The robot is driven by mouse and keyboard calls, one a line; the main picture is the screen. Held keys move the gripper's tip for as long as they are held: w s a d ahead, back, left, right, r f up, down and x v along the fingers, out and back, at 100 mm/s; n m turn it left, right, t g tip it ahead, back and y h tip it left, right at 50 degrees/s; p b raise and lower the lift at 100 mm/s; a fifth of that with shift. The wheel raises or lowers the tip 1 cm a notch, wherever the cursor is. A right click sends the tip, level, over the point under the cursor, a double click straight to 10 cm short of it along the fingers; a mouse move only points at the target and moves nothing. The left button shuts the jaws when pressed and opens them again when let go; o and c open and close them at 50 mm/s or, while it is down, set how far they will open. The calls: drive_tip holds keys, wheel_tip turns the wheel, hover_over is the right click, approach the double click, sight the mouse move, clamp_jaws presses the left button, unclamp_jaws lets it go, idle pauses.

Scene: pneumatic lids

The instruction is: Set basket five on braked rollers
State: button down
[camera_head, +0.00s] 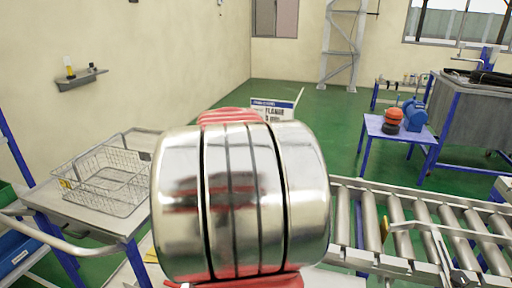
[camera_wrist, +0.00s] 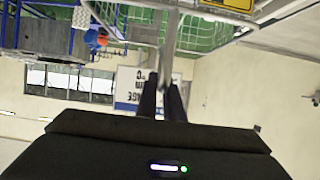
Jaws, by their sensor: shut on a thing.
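In the wrist view, which looks upside down, the black fingers of my gripper (camera_wrist: 164,88) are close together on a thin grey rim bar of a wire basket (camera_wrist: 205,38). A yellow tag (camera_wrist: 228,4) is cut off at the top edge, and I cannot read its number. In the head view my own arm hides the gripper and this basket. The roller conveyor (camera_head: 372,222) runs across the right, with bare metal rollers. A yellow part (camera_head: 386,226) stands on it beside a pale metal frame; I cannot tell whether this is the brake.
Another wire basket (camera_head: 108,180) with a yellow tag sits on a grey-topped table (camera_head: 60,208) at the left. A blue table (camera_head: 396,132) with orange and blue equipment stands behind the conveyor. Green floor (camera_head: 335,110) lies open behind it.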

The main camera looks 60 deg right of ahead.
wheel_tip(320, 180, down, 4)
drive_tip(key=shift+f, duration=0.1)
idle(0.4)
drive_tip(key=c, duration=1.9)
unclamp_jaws()
drive_tip(key=v, duration=1.2)
